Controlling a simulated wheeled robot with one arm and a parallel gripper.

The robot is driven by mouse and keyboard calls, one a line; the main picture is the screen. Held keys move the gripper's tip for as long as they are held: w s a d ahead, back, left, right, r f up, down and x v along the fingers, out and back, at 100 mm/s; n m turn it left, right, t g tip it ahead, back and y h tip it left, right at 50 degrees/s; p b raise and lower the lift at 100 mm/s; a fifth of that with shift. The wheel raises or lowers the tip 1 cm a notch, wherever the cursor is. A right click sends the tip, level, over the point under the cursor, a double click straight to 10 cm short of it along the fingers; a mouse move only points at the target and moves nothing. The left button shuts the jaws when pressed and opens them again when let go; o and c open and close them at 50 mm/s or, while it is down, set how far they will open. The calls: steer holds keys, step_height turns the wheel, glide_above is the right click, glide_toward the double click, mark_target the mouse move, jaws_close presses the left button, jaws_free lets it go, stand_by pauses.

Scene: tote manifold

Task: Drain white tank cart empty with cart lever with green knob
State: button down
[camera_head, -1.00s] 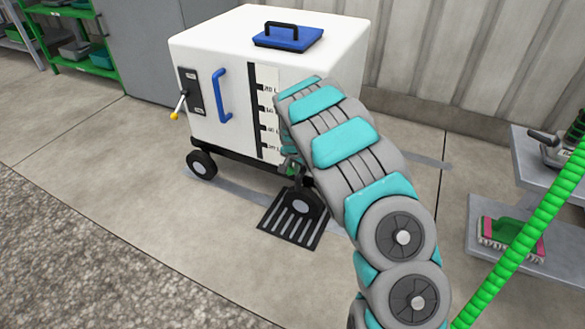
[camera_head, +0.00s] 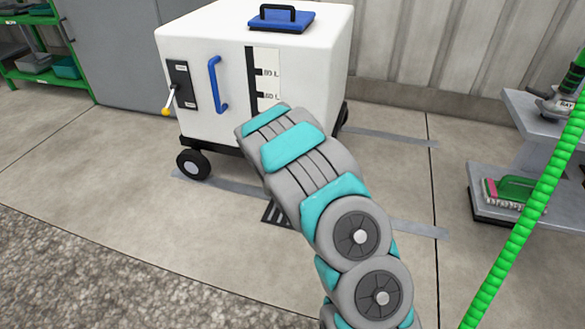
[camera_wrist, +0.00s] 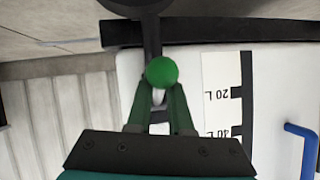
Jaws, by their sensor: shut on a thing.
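The upside-down wrist view shows the 20 L and 40 L marks of the scale (camera_wrist: 220,95). The green knob (camera_wrist: 161,72) of the cart lever is at the fingertips of my gripper (camera_wrist: 160,90), which is shut on it at the cart's lower front. The head view hides my gripper and the lever behind my arm.
A black floor grate (camera_head: 277,215) is mostly hidden under my arm. A second lever with a yellow knob (camera_head: 166,112) and a blue handle (camera_head: 217,85) are on the cart front. Floor at left is clear.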

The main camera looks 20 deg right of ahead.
steer(key=shift+w+d+f+t+h+b, duration=0.2)
steer(key=shift+f+t+h+b, duration=0.1)
steer(key=shift+f+t+b, duration=0.3)
steer(key=shift+r, duration=0.15)
steer(key=c, duration=0.8)
jaws_free()
steer(key=shift+c, duration=0.2)
steer(key=p+v, duration=0.1)
steer(key=v, duration=0.6)
steer(key=shift+s+a, duration=0.2)
steer(key=shift+s, duration=0.15)
